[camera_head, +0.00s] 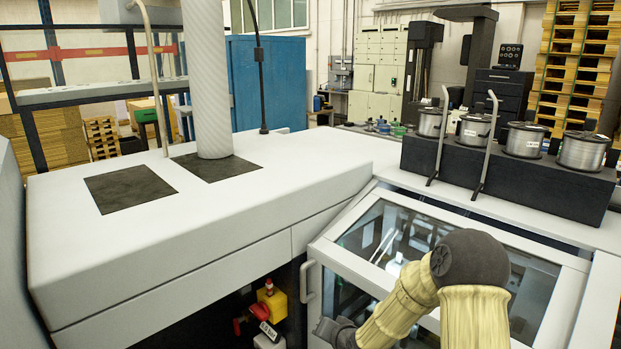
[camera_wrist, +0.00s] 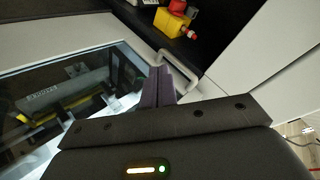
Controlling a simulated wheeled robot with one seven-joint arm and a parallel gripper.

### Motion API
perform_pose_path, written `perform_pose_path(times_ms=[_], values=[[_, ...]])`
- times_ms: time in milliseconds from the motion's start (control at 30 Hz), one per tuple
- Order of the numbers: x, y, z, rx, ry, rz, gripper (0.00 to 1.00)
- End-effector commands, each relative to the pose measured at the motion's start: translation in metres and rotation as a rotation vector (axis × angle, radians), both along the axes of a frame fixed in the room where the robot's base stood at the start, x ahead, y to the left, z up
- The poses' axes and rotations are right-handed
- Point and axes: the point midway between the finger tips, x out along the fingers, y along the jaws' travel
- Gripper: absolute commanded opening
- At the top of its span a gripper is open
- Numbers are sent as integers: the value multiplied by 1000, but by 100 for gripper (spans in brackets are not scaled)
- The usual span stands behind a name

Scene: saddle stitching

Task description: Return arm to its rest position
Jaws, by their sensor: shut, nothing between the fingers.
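My arm, in a yellowish sleeve with a dark elbow, reaches in from the lower right in the head view. It is bent over the glass-topped cover (camera_head: 345,250) of the machine. The wrist end shows as a dark piece at the lower middle; the fingertips cannot be made out there. In the wrist view my gripper (camera_wrist: 158,72) shows as two dark fingers side by side, shut with nothing between them. They point toward the cover's pale frame and its handle (camera_wrist: 187,79). Whether they touch the handle is unclear. The handle also shows in the head view (camera_head: 307,282).
A yellow box with a red knob (camera_head: 271,300) sits in the dark opening left of the cover; it also shows in the wrist view (camera_wrist: 173,22). Several wire spools (camera_head: 582,151) stand on a black block behind the cover. The white machine top (camera_head: 200,235) is mostly bare.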

Motion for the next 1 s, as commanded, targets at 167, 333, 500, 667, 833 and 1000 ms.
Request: perform_pose_path(times_ms=[167, 333, 500, 667, 833, 1000], values=[[-42, -27, 26, -216, 98, 79, 0], [-88, -56, 51, -380, 204, 134, 0], [-142, -83, 78, -499, 317, 179, 0], [-197, -103, 103, -563, 423, 220, 0], [-241, -113, 117, -581, 506, 258, 0], [-252, -115, 119, -581, 528, 270, 0]])
